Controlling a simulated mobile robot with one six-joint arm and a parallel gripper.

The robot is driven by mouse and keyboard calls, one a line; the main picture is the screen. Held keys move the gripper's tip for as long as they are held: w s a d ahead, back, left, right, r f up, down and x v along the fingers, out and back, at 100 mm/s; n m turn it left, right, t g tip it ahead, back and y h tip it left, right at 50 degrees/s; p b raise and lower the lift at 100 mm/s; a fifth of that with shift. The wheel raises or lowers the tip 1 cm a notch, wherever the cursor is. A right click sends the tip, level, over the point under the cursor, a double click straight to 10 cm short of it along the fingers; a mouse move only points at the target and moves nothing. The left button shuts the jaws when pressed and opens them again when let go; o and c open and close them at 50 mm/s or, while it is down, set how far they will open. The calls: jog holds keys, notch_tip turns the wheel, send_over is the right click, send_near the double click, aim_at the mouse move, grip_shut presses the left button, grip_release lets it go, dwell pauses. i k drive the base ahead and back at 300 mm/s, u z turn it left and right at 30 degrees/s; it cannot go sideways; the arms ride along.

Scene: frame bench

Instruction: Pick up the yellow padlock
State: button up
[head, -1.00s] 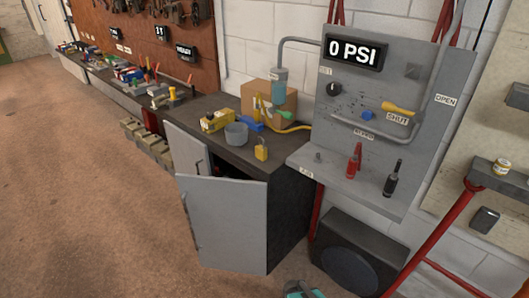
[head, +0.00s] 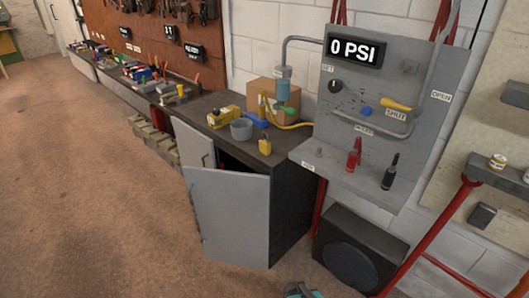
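The yellow padlock (head: 265,146) stands upright near the front edge of the dark cabinet top (head: 290,158). It is to the right of a grey cup (head: 241,130) and apart from it. Nothing covers the padlock. A small grey and teal piece shows at the bottom edge of the view, and I cannot tell whether it is part of my arm. My gripper's fingers are not in view.
A yellow box (head: 224,117), a blue item (head: 256,121), a cardboard box (head: 273,98) and a yellow hose stand behind the padlock. The cabinet door (head: 230,217) hangs open in front. A grey gauge panel (head: 400,75) with a shelf stands at right. The floor at left is clear.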

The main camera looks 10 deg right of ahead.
aim_at(266, 145)
jog(key=u, duration=0.45)
jog(key=k, duration=1.2)
jog(key=u, duration=0.9)
jog(key=i, duration=1.9)
jog(key=z, duration=0.4)
jog(key=i, duration=0.55)
jog(key=z, duration=0.3)
